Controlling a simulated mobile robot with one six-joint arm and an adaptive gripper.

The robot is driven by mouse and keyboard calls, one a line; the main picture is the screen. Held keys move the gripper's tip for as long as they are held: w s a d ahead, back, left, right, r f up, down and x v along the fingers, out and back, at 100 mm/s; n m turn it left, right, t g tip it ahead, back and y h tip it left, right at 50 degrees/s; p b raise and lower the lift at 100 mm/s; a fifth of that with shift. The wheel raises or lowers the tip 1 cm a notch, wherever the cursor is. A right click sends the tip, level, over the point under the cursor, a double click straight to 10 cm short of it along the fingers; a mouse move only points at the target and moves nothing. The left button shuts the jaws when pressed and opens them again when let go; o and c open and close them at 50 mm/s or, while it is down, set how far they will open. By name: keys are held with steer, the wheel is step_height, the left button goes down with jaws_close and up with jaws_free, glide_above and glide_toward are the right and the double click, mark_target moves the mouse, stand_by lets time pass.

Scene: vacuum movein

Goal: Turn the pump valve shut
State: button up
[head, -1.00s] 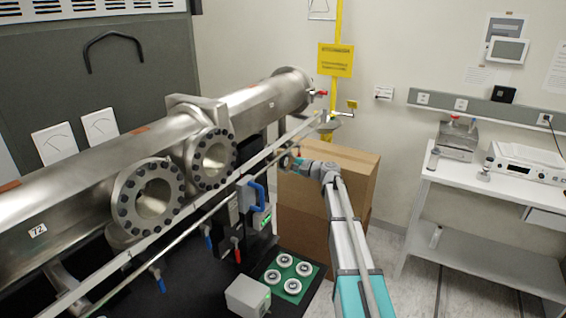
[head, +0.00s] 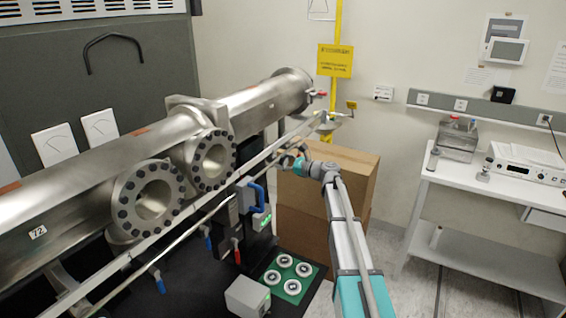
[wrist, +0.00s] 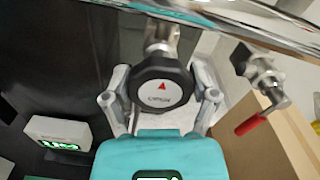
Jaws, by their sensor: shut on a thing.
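The pump valve knob (wrist: 160,88) is black and many-sided, with a pale round cap bearing a red arrow and lettering too blurred to read. It sits on a metal stem below a steel pipe in the wrist view. My gripper (wrist: 162,95) has one finger on each side of the knob and is shut on it. In the head view, my gripper (head: 292,160) is beside the thin rail near the cardboard boxes; the knob there is too small and covered to make out clearly.
A second valve with a red lever (wrist: 255,118) is close to the right finger. A small white box with green digits (wrist: 60,132) is at left. Cardboard boxes (head: 330,215) stand behind my arm. The large steel tube (head: 80,175) fills the left.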

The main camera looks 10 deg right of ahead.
steer(key=shift+w+m, duration=0.1)
steer(key=shift+m, duration=0.4)
steer(key=o, duration=1)
steer(key=v, duration=1.2)
